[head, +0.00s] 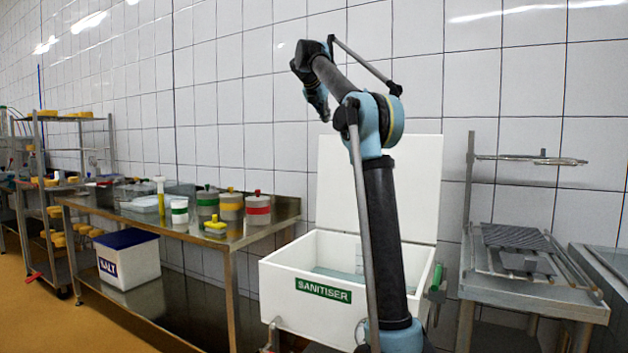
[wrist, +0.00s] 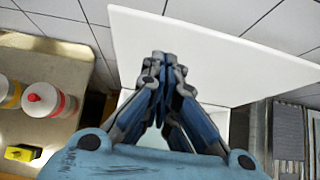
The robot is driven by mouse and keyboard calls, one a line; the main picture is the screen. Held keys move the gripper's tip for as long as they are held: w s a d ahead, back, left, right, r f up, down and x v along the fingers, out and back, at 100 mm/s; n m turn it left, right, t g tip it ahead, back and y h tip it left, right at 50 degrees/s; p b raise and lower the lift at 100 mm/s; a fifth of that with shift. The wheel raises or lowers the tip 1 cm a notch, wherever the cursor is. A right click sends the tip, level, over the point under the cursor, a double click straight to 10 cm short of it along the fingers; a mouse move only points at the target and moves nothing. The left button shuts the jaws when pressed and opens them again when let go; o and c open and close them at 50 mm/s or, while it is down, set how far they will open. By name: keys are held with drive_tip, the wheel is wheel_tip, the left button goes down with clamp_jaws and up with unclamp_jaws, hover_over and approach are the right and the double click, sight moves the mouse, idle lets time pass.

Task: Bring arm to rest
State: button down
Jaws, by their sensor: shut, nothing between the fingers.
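My arm stands upright in the middle of the head view, its upper part folded over to the left. My gripper (head: 323,107) hangs at the left end of the arm, high above the bench and near the raised white lid. In the wrist view my gripper (wrist: 160,60) is shut and empty, its fingertips together in front of the white lid (wrist: 215,55). The gripper touches nothing that I can see.
The open white sanitiser bin (head: 285,275) stands behind my arm. A steel bench (head: 270,225) at left holds several lidded pots (head: 258,208). A salt box (head: 128,262) sits below its edge. A steel stand (head: 540,290) with a rack is at right. Tiled wall behind.

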drive_tip(key=s+d+f+m+g+y, duration=0.15)
drive_tip(key=s+d+f+m, duration=0.25)
drive_tip(key=s+f+m, duration=0.65)
drive_tip(key=s+d+f+m+g+y, duration=0.15)
drive_tip(key=s+d+f+m, duration=0.3)
drive_tip(key=s+f, duration=1.05)
drive_tip(key=s+a+f+m+g+y, duration=0.1)
drive_tip(key=s+f+m, duration=1.3)
drive_tip(key=s+f, duration=1.7)
wheel_tip(320, 180, down, 3)
drive_tip(key=shift+s+a+f+g+y, duration=0.25)
drive_tip(key=shift+g+y, duration=0.25)
drive_tip(key=shift+g, duration=0.4)
drive_tip(key=shift+w+r, duration=0.1)
drive_tip(key=shift+w+f, duration=0.2)
drive_tip(key=shift+w, duration=0.2)
